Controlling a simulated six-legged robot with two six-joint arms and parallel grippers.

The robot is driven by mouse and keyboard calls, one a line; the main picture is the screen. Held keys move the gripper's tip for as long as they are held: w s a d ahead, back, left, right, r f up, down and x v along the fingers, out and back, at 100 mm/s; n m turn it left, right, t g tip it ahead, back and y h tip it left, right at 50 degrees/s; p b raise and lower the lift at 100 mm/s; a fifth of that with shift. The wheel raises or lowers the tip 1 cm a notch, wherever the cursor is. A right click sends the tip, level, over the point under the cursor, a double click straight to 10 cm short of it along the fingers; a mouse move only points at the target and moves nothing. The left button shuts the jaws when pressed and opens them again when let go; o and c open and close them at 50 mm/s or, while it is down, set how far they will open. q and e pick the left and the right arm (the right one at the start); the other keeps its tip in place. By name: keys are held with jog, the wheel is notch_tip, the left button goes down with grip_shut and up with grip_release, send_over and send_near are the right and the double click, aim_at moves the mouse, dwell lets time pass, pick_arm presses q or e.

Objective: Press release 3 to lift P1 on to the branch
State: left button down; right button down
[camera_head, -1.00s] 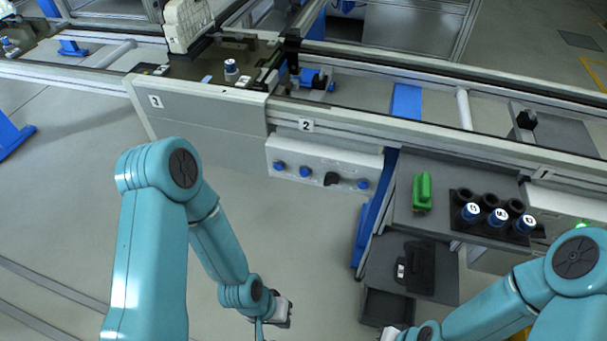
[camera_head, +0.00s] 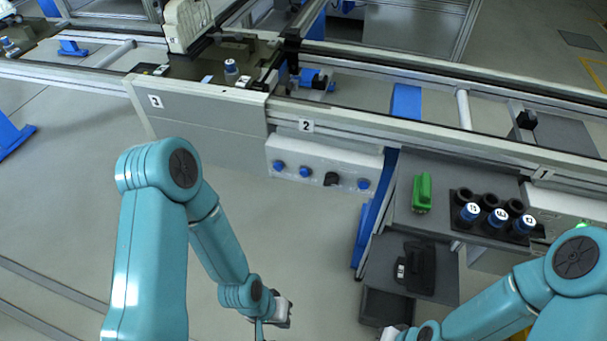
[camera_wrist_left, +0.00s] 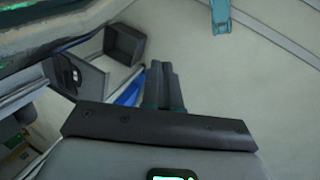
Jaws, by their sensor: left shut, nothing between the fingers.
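A white button box (camera_head: 325,163) hangs under the conveyor in the head view. It has blue buttons (camera_head: 305,171) and a black knob (camera_head: 331,179); I cannot read which is release 3. A dark pallet (camera_head: 205,70) with a blue-and-white cylinder (camera_head: 231,67) sits on the line at upper left; no P1 mark is legible. My left gripper (camera_head: 265,330) is low in the head view, below the box and apart from it. Its fingers (camera_wrist_left: 162,85) are together and empty in the left wrist view. My right gripper (camera_head: 391,335) is mostly cut off at the bottom edge.
A grey side table (camera_head: 425,157) at right holds a green block (camera_head: 422,193) and a black rack (camera_head: 490,226) with several numbered cylinders. A blue post (camera_head: 372,215) stands between the box and table. The floor beneath the box is clear.

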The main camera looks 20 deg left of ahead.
aim_at(305, 173)
pick_arm(q)
jog(key=w+r+m+t+h+b, duration=0.1)
jog(key=w+r+m+t+b, duration=0.15)
jog(key=w, duration=0.55)
jog(key=w+r+m+t+h+b, duration=0.1)
jog(key=w+m+t+b, duration=0.15)
jog(key=w, duration=0.45)
jog(key=w+a+r+m+t+b, duration=0.3)
jog(key=w+a+r+b, duration=0.2)
jog(key=w+r+b, duration=0.3)
jog(key=shift+w+a+r+t+b, duration=0.2)
jog(key=shift+w+a+t+b, duration=0.15)
jog(key=shift+w+t+b, duration=0.1)
jog(key=w+p, duration=0.6)
jog(key=w, duration=0.2)
jog(key=shift+w, duration=0.35)
